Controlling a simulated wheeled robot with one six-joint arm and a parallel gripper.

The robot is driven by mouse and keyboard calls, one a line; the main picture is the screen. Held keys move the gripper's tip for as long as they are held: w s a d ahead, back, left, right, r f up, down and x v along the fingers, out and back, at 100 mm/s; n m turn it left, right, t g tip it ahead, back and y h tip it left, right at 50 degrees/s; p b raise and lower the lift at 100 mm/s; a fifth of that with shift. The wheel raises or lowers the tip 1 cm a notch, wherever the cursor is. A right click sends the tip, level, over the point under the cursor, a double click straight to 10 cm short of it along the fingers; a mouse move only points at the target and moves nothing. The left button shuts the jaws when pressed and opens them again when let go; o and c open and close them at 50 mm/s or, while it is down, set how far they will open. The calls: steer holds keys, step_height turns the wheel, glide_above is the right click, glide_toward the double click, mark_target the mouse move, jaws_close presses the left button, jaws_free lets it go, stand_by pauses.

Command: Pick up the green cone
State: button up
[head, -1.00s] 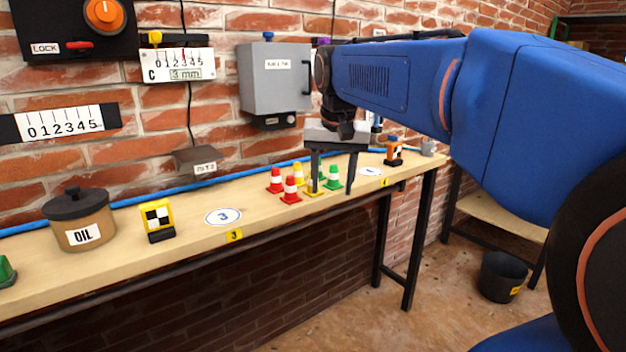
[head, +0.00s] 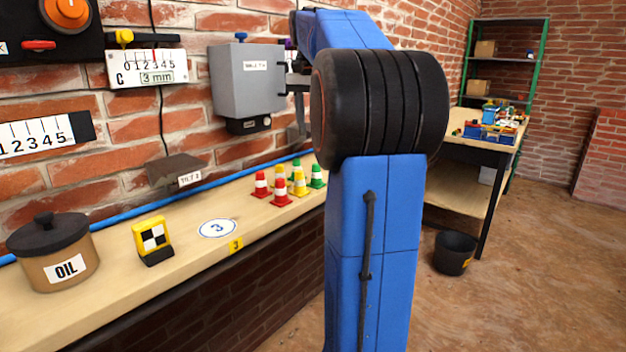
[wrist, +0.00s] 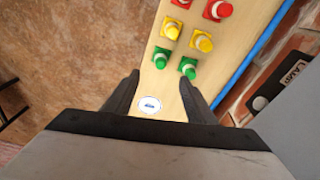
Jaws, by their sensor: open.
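Two green cones with white bands stand side by side on the wooden bench. In the head view, one green cone (head: 317,177) is nearer my arm, and the other green cone (head: 296,168) is behind it. In the wrist view they show from above as a left green cone (wrist: 161,59) and a right green cone (wrist: 188,68). My gripper (wrist: 160,79) is open and empty. Its fingertips appear just below the green cones in the wrist view, the right one close to the right cone. My arm hides most of the gripper in the head view.
Two yellow cones (head: 299,184) and two red cones (head: 280,191) stand beside the green ones. A white round marker (wrist: 149,104) lies below the green cones in the wrist view. A grey wall box (head: 248,78) hangs above the bench. A blue pipe (head: 222,178) runs along the wall.

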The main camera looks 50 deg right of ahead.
mark_target(316, 173)
steer(key=f, duration=0.5)
steer(key=d+f, duration=0.1)
steer(key=f, duration=0.9)
steer(key=shift+w+d, duration=0.35)
steer(key=shift+d, duration=0.05)
steer(key=shift+r, duration=0.1)
steer(key=c, duration=1.1)
